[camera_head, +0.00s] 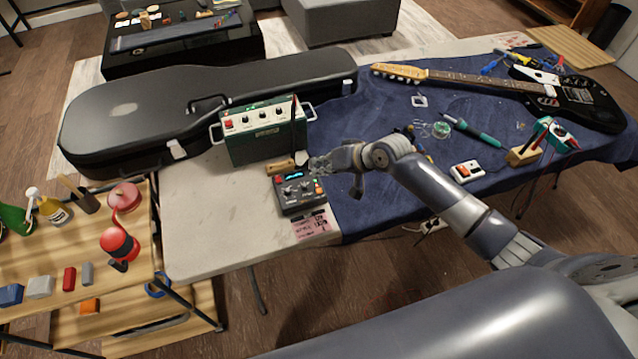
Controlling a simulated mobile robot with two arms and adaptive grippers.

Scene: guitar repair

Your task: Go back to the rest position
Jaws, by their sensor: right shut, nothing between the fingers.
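My right arm reaches in from the right over the table (185,235). Its gripper (318,164) is shut and empty, held close to the small dark pedal-like device (298,193) with a lit blue display and knobs. The fingertips are just above and behind this device, in front of the green amplifier box (265,132). I cannot tell whether they touch anything. My left gripper is out of view.
A black guitar case (130,115) lies at the back left. A black electric guitar (575,105) lies on the blue cloth (370,210), among screwdrivers, a soldering tool (475,130) and a power switch box (466,171). A wooden cart (60,255) with bottles stands left.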

